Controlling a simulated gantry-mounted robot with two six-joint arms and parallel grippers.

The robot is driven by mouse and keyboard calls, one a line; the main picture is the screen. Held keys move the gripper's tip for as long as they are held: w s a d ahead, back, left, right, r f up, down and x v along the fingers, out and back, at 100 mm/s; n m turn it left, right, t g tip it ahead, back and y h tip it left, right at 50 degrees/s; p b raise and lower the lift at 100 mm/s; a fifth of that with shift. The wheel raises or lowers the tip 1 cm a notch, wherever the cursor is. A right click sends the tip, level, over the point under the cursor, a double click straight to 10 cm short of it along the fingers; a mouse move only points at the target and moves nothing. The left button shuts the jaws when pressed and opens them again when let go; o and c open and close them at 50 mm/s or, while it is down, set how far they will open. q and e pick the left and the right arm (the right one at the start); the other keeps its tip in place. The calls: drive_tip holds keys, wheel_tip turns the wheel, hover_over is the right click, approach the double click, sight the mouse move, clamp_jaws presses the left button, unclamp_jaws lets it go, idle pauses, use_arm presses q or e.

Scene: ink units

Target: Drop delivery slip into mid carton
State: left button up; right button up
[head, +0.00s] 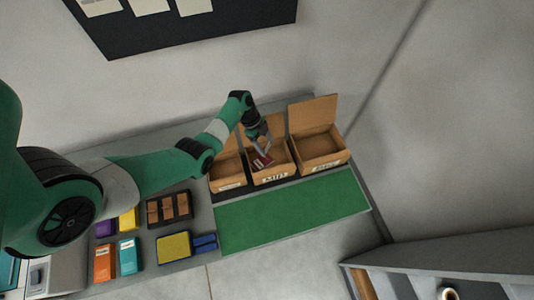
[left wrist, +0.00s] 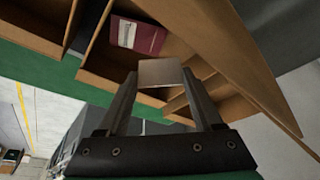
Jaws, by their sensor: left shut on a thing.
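The mid carton (head: 284,172) is the middle of three open brown boxes, with a handwritten label on its front and its lid flap up behind. My left gripper (head: 264,147) is over this carton's opening. In the left wrist view, my left gripper (left wrist: 160,78) is shut on a small pale, flat piece, the delivery slip (left wrist: 160,71), between its fingertips. A dark red item with a white label (head: 263,161) is inside the mid carton, below the gripper; it also shows in the left wrist view (left wrist: 138,36). My right gripper is not in view.
A left carton (head: 228,183) and a right carton (head: 331,163) flank the mid one. A clear green mat (head: 290,213) lies in front. Coloured boxes, a dark tray (head: 170,208) and a yellow pad (head: 174,247) with a blue item (head: 204,243) lie left of the mat.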

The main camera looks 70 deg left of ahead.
use_arm(q)
drive_tip(key=shift+f, duration=0.35)
drive_tip(key=shift+r, duration=0.1)
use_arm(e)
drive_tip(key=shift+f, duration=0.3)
use_arm(q)
drive_tip(key=o, duration=1.3)
drive_tip(key=p+v, duration=0.3)
drive_tip(key=v, duration=0.8)
drive_tip(key=shift+r+p, duration=0.3)
drive_tip(key=shift+p, duration=0.05)
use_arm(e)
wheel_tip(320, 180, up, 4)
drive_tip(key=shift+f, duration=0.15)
